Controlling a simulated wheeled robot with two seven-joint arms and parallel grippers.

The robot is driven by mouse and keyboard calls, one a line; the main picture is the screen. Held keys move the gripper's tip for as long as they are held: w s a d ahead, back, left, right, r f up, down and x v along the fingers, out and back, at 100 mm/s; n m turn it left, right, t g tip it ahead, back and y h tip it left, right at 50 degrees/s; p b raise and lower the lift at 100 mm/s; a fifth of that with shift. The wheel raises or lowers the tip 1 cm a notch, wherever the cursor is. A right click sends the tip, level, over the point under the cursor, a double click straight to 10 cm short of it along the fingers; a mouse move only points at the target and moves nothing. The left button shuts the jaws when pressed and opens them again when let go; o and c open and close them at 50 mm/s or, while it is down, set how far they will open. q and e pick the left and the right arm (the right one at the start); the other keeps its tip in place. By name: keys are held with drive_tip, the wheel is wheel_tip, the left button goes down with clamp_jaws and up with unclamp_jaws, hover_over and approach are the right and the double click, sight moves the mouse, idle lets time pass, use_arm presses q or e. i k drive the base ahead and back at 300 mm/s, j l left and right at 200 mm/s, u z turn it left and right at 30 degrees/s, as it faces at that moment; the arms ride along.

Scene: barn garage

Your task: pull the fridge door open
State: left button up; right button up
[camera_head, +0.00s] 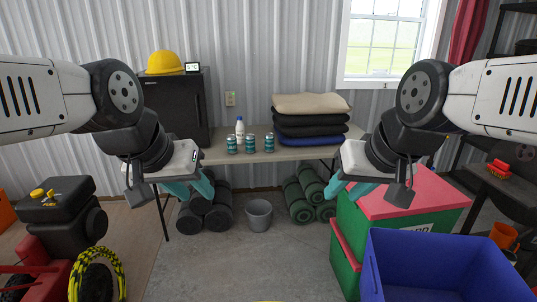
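The fridge (187,103) is a small black box standing at the left end of the table (262,153). Its door looks shut, and my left arm covers its lower left part. My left gripper (189,190) has teal fingers spread apart with nothing between them. It hangs in front of and below the fridge, not touching it. My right gripper (347,191) is also open and empty, in front of the table's right part and far to the right of the fridge.
A yellow hard hat (164,62) and a small clock (192,67) sit on the fridge. Several cans (250,143) and a bottle (240,128) stand beside it, with folded cloths (310,120) further right. A blue crate (440,265) and a green-red box (425,190) fill the right. A bucket (258,215) stands below.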

sight(179, 102)
drive_tip(key=i+l+u, duration=0.25)
drive_tip(key=i+j, duration=0.25)
drive_tip(key=i, duration=0.25)
drive_tip(key=i+j, duration=0.3)
drive_tip(key=i, duration=0.2)
